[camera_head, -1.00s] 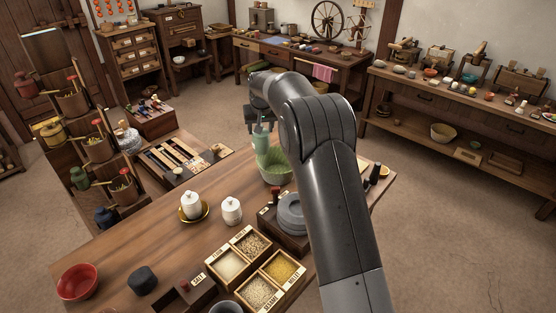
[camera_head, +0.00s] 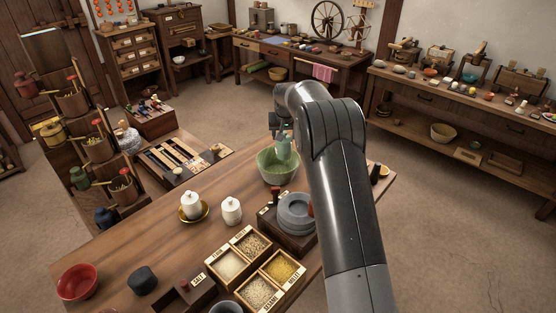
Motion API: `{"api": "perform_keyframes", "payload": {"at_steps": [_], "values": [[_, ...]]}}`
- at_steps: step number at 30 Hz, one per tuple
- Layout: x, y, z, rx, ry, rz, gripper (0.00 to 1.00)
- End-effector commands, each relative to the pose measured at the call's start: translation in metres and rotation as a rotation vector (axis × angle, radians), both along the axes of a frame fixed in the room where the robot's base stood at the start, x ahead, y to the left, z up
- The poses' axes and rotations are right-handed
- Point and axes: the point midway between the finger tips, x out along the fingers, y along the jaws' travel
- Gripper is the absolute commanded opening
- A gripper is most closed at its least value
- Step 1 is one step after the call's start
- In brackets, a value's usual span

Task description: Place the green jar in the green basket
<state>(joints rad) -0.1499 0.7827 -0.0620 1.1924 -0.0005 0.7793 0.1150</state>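The pale green jar (camera_head: 284,150) is upright under my gripper (camera_head: 282,132), whose fingers are around its top. The gripper appears shut on it, though the fingers are small and partly hidden. The green basket (camera_head: 268,171) is a round, open, bowl-like container on the wooden table. The jar is over the basket's opening, its lower part overlapping the far inner wall. I cannot tell whether it touches the basket's floor.
A grey quern (camera_head: 294,212) stands just in front of the basket. White lidded jars (camera_head: 231,210), grain boxes (camera_head: 228,264) and a red bowl (camera_head: 77,282) are also on the table. A darker green jar (camera_head: 79,178) sits on the left rack. The table left of the basket is partly clear.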

Motion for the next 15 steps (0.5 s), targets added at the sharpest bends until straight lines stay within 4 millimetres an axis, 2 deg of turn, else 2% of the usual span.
{"api": "perform_keyframes", "payload": {"at_steps": [4, 9, 15], "values": [[0.0, 0.0, -0.015, 0.0, -0.001, 0.0, 0.04], [0.0, 0.0, -0.047, 0.0, -0.001, 0.0, 0.04], [0.0, 0.0, -0.067, 0.0, -0.003, 0.0, 0.04]]}}
